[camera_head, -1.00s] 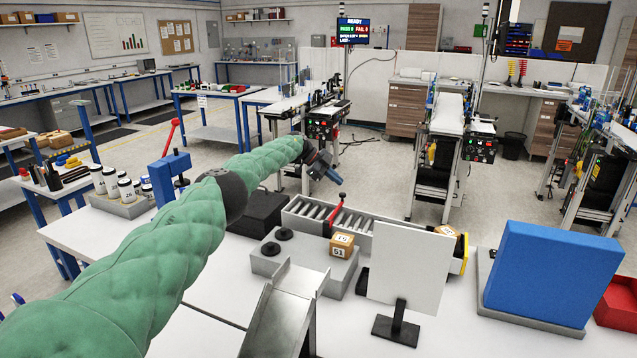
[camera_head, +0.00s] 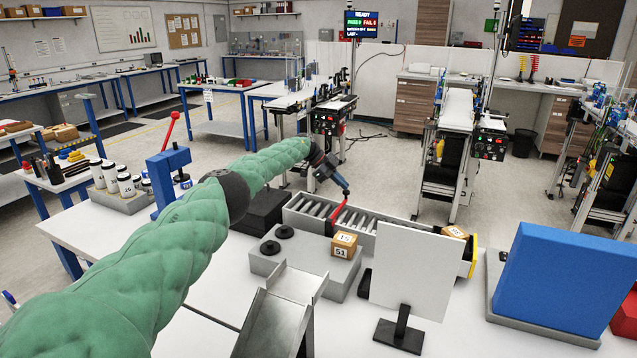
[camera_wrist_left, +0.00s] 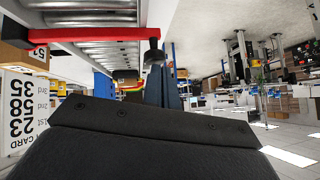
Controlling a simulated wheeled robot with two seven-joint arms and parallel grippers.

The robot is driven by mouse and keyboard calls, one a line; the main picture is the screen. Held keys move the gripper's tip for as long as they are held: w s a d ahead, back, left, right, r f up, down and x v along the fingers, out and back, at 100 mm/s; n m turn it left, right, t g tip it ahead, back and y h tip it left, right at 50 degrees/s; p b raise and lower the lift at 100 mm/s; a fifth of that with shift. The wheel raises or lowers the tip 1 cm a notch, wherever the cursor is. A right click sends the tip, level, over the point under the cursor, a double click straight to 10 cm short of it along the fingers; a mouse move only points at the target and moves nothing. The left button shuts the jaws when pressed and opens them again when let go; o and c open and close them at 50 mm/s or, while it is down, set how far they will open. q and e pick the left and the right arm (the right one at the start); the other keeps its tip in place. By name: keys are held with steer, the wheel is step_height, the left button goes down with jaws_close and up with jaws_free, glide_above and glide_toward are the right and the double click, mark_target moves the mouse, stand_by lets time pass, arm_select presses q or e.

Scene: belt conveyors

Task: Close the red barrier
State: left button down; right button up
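The red barrier (camera_head: 339,212) is a thin red arm at the near side of the roller conveyor (camera_head: 375,228), tilted up in the head view. In the left wrist view the red bar (camera_wrist_left: 90,34) runs across the top left beside the rollers and ends in a black knob (camera_wrist_left: 154,48). My left gripper (camera_head: 346,190) is at the barrier's upper end, its narrow fingers close together with nothing visibly between them. In the wrist view the fingers (camera_wrist_left: 163,88) are just beside the knob; I cannot tell whether they touch it. My right gripper is not in view.
A numbered cardboard box (camera_head: 343,244) sits on a grey block (camera_head: 300,262) beside the conveyor. A white panel on a stand (camera_head: 415,270) and a large blue panel (camera_head: 560,280) stand to the right. A metal chute (camera_head: 278,310) is in front. Another box (camera_head: 454,232) lies at the conveyor's right end.

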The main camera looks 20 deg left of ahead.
arm_select(q)
steer(key=shift+f, duration=0.25)
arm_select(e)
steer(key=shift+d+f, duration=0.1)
